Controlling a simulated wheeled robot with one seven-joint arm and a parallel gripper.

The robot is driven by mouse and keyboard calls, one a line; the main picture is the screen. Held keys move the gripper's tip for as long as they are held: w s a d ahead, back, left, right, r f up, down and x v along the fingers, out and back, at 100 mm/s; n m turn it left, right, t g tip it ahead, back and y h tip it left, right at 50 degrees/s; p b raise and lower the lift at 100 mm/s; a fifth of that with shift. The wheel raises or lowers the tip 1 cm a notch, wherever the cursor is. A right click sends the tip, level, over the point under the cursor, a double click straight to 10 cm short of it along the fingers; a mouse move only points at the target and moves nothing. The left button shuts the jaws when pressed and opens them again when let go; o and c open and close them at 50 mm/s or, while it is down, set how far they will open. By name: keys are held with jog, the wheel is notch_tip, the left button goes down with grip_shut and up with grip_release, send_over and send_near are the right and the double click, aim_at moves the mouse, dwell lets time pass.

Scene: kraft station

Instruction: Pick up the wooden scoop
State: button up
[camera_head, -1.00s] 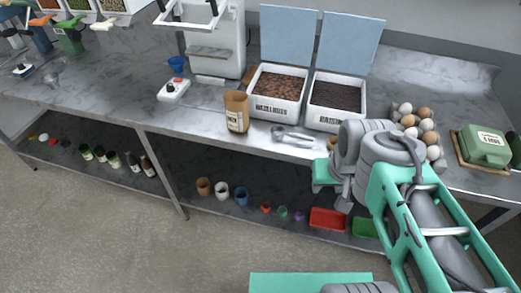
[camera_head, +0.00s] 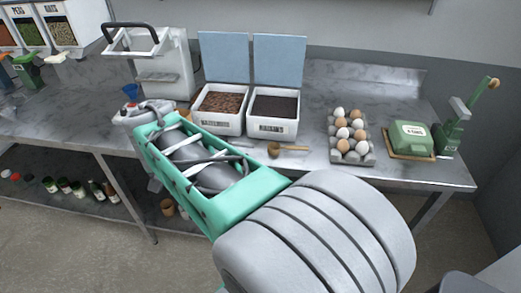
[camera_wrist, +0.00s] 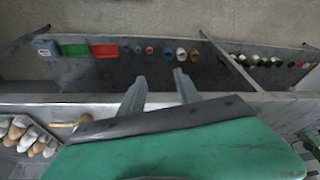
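The wooden scoop (camera_head: 275,149) lies on the metal counter in front of the raisin bin, its handle pointing right. In the wrist view the scoop (camera_wrist: 84,120) shows at the left, beside the eggs and partly cut off by the green body of my arm. My gripper (camera_wrist: 160,78) has two grey fingers spread apart with nothing between them. It points out over the counter's front edge toward the lower shelf, away from the scoop. In the head view my arm reaches left and hides the fingers.
Hazelnut bin (camera_head: 220,122) and raisin bin (camera_head: 272,128) stand behind the scoop, lids raised. The lower shelf (camera_wrist: 215,70) holds cups and red and green trays.

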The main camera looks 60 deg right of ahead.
jog(key=d+m+g+h, duration=0.1)
jog(key=d+m+g, duration=0.1)
jog(key=d+m, duration=0.8)
jog(key=m+g+h+p, duration=0.1)
jog(key=m+g+p, duration=0.15)
jog(key=m, duration=0.85)
send_near(295, 147)
jog(key=d+f, duration=0.1)
jog(key=f, duration=0.1)
jog(key=shift+g, duration=0.45)
jog(key=p+x, duration=0.1)
jog(key=x, duration=0.5)
jog(key=shift+s+d+f, duration=0.1)
jog(key=shift+d+f, duration=0.15)
jog(key=shift+f, duration=0.3)
jog(key=shift+c, duration=0.3)
grip_shut()
